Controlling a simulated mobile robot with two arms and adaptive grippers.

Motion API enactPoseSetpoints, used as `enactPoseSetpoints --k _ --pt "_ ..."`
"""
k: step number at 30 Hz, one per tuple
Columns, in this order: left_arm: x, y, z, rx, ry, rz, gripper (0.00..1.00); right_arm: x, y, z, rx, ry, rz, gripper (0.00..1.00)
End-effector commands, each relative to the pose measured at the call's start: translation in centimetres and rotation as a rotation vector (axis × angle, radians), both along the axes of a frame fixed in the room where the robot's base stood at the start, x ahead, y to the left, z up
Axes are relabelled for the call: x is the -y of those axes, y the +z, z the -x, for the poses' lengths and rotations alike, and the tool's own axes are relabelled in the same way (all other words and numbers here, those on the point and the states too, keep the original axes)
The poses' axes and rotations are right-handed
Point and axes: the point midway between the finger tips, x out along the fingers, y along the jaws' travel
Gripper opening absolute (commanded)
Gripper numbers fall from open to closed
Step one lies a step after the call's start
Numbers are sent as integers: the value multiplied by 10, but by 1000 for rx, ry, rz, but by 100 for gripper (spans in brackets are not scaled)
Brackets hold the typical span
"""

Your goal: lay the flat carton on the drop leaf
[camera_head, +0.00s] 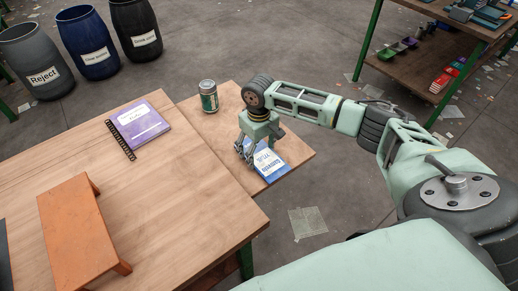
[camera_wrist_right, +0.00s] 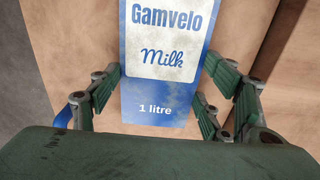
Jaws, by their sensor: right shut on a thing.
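The flat carton (camera_head: 269,163) is blue and white, with "Gamvelo Milk 1 litre" readable in the right wrist view (camera_wrist_right: 165,70). My right gripper (camera_head: 246,153) is shut on it, fingers along its two sides. The carton is over the drop leaf (camera_head: 299,154), the wooden board at the table's far right side, with its printed face up. It looks about flat; I cannot tell whether it touches the leaf. Part of it is hidden behind my gripper. My left gripper is not in view.
A green can (camera_head: 209,96) stands on the leaf's far part. A purple spiral notebook (camera_head: 143,126) and an orange bench-like stand (camera_head: 80,225) are on the main table (camera_head: 190,205). Labelled barrels (camera_head: 87,45) stand at the back left. A shelf unit (camera_head: 420,60) is at the back right.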

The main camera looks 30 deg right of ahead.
Motion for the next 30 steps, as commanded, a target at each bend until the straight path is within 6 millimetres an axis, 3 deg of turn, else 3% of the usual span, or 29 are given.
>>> enactPoseSetpoints --k 7,8,14,25,30 --pt "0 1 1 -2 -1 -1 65 0 -1 0 0 0 -1 54" --pt "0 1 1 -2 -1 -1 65 0 -2 0 0 0 -1 72" --pt "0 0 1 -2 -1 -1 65 0 -1 0 0 0 0 90" --pt "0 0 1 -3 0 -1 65 0 0 0 1 0 0 90" --pt "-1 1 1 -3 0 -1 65 0 19 -1 3 0 -2 90"
